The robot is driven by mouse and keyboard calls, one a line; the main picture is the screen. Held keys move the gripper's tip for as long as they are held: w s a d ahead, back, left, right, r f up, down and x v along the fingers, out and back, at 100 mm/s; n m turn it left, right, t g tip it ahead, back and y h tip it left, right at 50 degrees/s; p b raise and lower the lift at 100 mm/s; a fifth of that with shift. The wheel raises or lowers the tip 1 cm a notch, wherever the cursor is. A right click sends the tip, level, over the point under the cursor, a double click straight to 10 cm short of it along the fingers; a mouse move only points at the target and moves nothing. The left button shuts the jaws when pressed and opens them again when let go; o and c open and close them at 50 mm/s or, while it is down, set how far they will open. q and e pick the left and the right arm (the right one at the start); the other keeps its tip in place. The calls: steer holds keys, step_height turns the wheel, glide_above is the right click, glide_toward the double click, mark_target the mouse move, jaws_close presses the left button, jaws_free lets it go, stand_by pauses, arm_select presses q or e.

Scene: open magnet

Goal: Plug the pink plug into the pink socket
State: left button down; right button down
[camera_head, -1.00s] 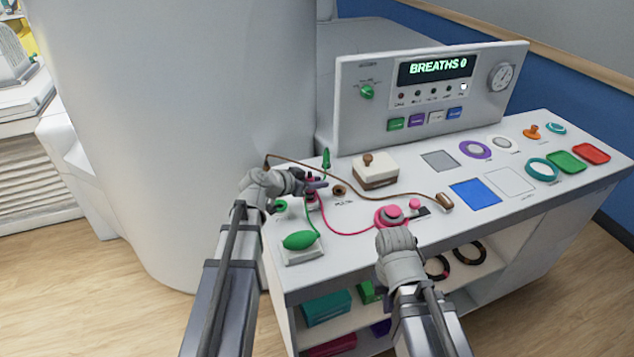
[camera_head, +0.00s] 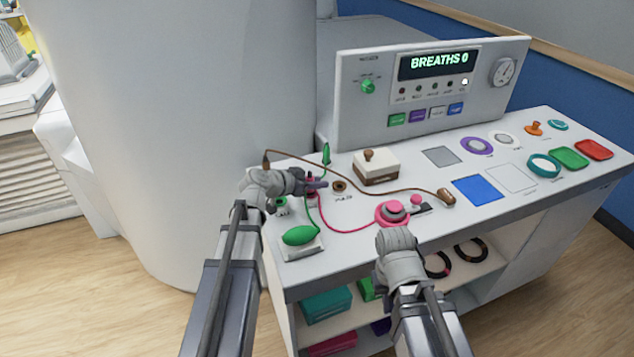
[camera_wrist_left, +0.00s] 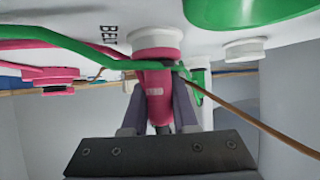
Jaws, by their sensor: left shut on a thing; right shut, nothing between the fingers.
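My left gripper (camera_head: 308,184) is shut on the pink plug (camera_wrist_left: 157,95), at the left end of the console top. In the left wrist view the plug's far end meets a white round socket with a pinkish rim (camera_wrist_left: 156,40), beside the label "BELT". The two look lined up and touching; I cannot tell how deep the plug sits. In the head view the gripper mostly hides the plug and socket. A pink cable (camera_head: 345,230) runs to a round pink unit (camera_head: 392,213). My right gripper (camera_head: 396,240) is shut and empty at the console's front edge.
A green cable (camera_wrist_left: 95,55) crosses in front of the plug, and a brown cable (camera_head: 372,176) arches over the console top. A green bulb (camera_head: 299,235) lies near the front left. A white box with a brown knob (camera_head: 376,167) stands behind. The display reads "BREATHS 0".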

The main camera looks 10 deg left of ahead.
arm_select(q)
steer(key=c, duration=0.6)
jaws_free()
steer(key=p+v, duration=0.3)
steer(key=v, duration=0.3)
steer(key=shift+s+a+r, duration=0.2)
steer(key=shift+s+r, duration=0.05)
steer(key=shift+s, duration=0.05)
steer(key=shift+s+a+r+p, duration=0.15)
steer(key=shift+s+a+p, duration=0.15)
steer(key=shift+s+p, duration=0.05)
